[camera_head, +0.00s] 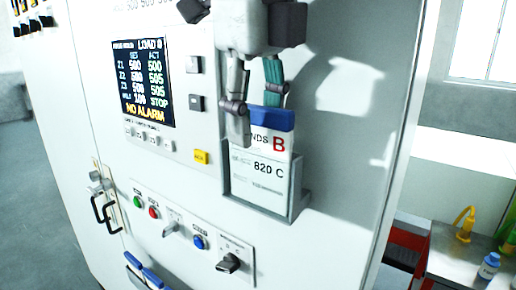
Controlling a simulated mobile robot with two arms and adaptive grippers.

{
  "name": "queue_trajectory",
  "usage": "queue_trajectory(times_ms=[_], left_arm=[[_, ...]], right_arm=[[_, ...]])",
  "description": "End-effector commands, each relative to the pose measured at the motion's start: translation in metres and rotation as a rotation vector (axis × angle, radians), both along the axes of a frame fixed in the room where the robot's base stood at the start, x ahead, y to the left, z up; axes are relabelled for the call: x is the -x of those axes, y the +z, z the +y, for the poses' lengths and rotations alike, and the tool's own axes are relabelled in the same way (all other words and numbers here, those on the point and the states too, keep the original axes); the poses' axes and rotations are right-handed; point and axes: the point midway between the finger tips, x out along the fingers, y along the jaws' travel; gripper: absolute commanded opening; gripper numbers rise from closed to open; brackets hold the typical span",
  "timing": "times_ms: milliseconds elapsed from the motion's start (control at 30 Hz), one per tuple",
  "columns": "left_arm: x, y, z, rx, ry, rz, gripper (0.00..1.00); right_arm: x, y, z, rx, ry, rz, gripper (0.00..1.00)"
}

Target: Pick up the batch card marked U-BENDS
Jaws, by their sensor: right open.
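A white batch card (262,165) with a blue top strip stands in a grey wall holder (272,208) on the cabinet front. Its visible print reads "NDS", a red "B" and "820 C"; the start of the word is hidden behind a finger. My right gripper (256,112) reaches down from above, with its fingers apart at the card's blue top. The grey finger overlaps the card's left edge in the picture, and the teal finger ends at the blue strip. I cannot tell whether either finger touches the card. My left gripper is not in view.
The cabinet has a display (142,82) reading "NO ALARM", a yellow button (201,157) and a row of controls with a black rotary switch (229,263). A side bench at right holds a bottle (489,265).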

Motion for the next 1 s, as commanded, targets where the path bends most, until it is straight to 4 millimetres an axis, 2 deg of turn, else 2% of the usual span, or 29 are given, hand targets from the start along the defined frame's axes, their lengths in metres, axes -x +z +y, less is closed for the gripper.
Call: queue_trajectory(times_ms=[67,367,767,1000], left_arm=[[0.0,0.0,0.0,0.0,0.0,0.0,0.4],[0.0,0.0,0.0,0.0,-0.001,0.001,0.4],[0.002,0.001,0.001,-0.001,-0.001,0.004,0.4],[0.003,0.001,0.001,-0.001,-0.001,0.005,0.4]], right_arm=[[0.0,0.0,0.0,0.0,0.0,0.0,0.5],[0.0,0.0,0.0,0.0,0.0,0.0,0.0],[0.0,0.003,0.0,0.0,-0.002,-0.002,0.0],[-0.001,0.022,0.0,-0.001,-0.003,-0.003,0.0]])
